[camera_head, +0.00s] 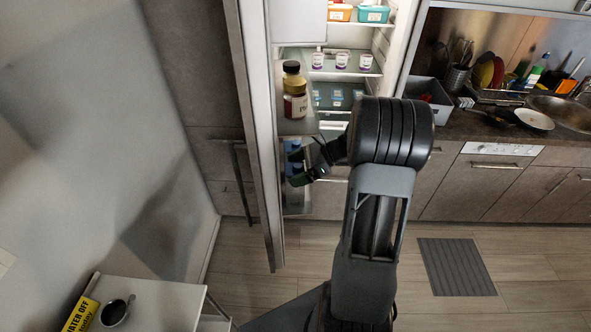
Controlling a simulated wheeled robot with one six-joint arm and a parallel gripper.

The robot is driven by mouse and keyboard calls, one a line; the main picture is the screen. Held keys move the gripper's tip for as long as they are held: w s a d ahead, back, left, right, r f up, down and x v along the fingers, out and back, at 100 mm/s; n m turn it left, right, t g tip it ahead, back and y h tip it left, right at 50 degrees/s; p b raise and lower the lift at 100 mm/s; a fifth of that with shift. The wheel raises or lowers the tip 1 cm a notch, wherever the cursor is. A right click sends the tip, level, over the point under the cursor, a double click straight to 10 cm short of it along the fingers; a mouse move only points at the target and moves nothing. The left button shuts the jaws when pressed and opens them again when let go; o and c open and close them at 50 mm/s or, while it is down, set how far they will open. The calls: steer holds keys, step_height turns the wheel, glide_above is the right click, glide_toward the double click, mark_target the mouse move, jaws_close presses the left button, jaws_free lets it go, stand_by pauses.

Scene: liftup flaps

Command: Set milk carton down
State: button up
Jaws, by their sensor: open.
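My gripper (298,169) is open, at the lower shelf of the open fridge door (257,130). Small blue-and-white shapes (293,148) show on that shelf, just above and behind the fingers. I cannot tell whether they are a milk carton, and no carton is clearly visible elsewhere. The jaws show nothing clearly between them, though the view there is small and dark. My arm hides part of the fridge's lower inside.
A dark-lidded jar (294,92) stands on the door shelf above my gripper. Several small cups (342,60) and tubs (373,14) sit on the fridge shelves.

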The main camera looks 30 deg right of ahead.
steer(key=b+v, duration=0.1)
steer(key=v, duration=1)
steer(key=shift+d+b, duration=0.25)
steer(key=shift+b, duration=0.15)
steer(key=shift+s+r, duration=0.1)
steer(key=s+a+f+n+g+h, duration=0.3)
steer(key=s+f+n+h, duration=0.25)
steer(key=n, duration=0.25)
steer(key=s+a+r+n+t+h, duration=0.1)
steer(key=s+a+r+n+h, duration=0.2)
steer(key=a+n, duration=0.4)
steer(key=s+a+r+n+t+h, duration=0.1)
steer(key=s+a+r+n+h, duration=0.2)
steer(key=a+n, duration=0.4)
steer(key=shift+a+r+t, duration=0.15)
steer(key=shift+a+t, duration=0.25)
steer(key=shift+a, duration=0.55)
